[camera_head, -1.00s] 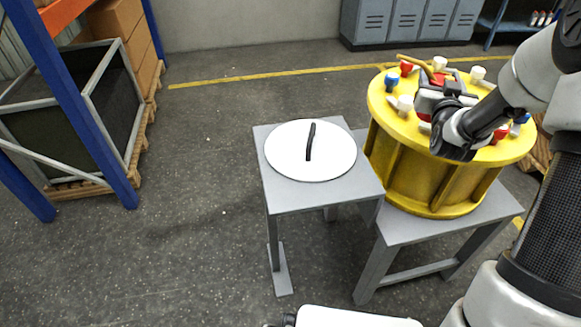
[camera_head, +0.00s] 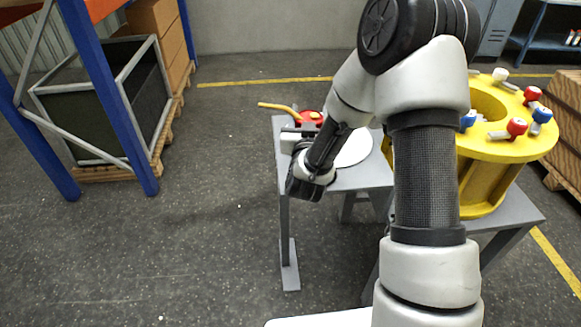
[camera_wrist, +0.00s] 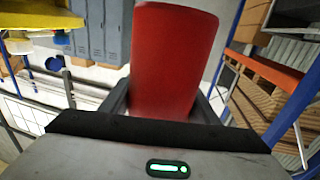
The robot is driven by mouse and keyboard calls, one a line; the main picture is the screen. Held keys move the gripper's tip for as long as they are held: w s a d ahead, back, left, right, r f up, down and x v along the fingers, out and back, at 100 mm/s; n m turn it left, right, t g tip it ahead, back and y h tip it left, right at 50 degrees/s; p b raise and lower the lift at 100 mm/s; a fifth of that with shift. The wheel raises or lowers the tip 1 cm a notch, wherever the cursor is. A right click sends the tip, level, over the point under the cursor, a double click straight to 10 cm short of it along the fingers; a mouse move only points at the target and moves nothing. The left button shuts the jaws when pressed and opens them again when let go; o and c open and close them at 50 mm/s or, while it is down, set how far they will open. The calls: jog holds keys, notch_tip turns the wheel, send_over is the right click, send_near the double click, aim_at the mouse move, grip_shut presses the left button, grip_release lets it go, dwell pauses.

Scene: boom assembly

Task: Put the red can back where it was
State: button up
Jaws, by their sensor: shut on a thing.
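The red can (camera_head: 310,117), with a long yellow spout (camera_head: 277,107) pointing left, is in my gripper (camera_head: 303,128). In the wrist view the red can (camera_wrist: 177,60) fills the space between the two dark fingers (camera_wrist: 168,100). My gripper is shut on it. In the head view the can appears over the far left part of the small grey table (camera_head: 345,180); I cannot tell whether it touches the table. The white round disc (camera_head: 355,148) on that table is partly hidden by my arm.
The yellow drum (camera_head: 485,150), with red, blue and white pieces around its top, stands on a grey bench (camera_head: 515,207) at right, partly behind my arm. A blue rack (camera_head: 110,95) and a dark crate (camera_head: 115,112) stand at left. The floor between is clear.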

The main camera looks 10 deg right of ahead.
notch_tip(320, 180, down, 10)
jog(key=shift+r+b, duration=0.2)
jog(key=shift+b, duration=0.7)
jog(key=shift+f+b, duration=0.25)
jog(key=shift+b, duration=0.05)
jog(key=o, duration=1.2)
jog(key=shift+r, duration=0.1)
jog(key=shift+r+p, duration=0.25)
jog(key=shift+p, duration=0.2)
jog(key=s, duration=0.4)
jog(key=s+a, duration=0.1)
jog(key=s, duration=0.2)
jog(key=s+a, duration=0.1)
jog(key=s, duration=0.3)
jog(key=shift+s+a+f, duration=0.15)
jog(key=shift+s, duration=0.2)
jog(key=shift+s, duration=0.1)
